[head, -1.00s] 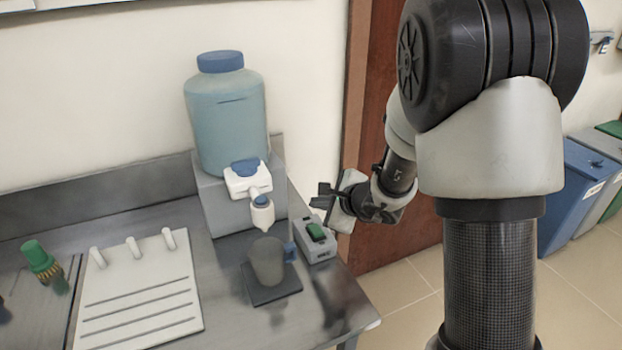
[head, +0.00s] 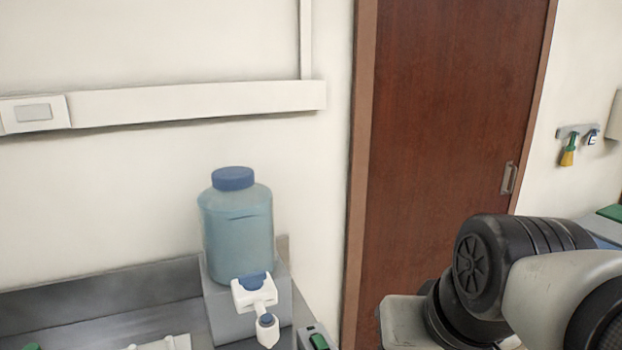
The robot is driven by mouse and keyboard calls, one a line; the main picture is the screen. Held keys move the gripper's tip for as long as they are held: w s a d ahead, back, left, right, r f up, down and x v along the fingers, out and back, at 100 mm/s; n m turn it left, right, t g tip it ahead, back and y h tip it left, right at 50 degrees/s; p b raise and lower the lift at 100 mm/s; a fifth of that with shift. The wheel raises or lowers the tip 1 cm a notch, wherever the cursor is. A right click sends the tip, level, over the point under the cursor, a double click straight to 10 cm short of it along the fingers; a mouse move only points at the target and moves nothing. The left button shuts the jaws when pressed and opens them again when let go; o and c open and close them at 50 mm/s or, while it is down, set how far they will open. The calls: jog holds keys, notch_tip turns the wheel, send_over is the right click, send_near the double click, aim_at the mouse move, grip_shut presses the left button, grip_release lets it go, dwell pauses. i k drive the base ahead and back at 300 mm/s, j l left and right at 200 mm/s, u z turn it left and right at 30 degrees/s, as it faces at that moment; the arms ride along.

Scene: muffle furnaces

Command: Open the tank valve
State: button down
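The tank (head: 238,235) is a translucent blue bottle with a dark blue cap, standing on a grey block (head: 282,302) at the back of the bench. Its valve (head: 253,290) is a white fitting with a blue top piece, low on the front of the tank. A white spout with a blue-grey end (head: 267,328) hangs below it. My arm shows at the lower right, apart from the tank and valve. My gripper is not in this view.
The metal bench (head: 130,290) runs along the wall at the lower left. A grey box with a green switch (head: 318,341) is cut off at the bottom edge. A brown door (head: 445,130) stands right of the tank. A wall trunking (head: 200,103) runs above.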

aim_at(254, 281)
jog(key=j+u, duration=0.15)
jog(key=u, duration=0.6)
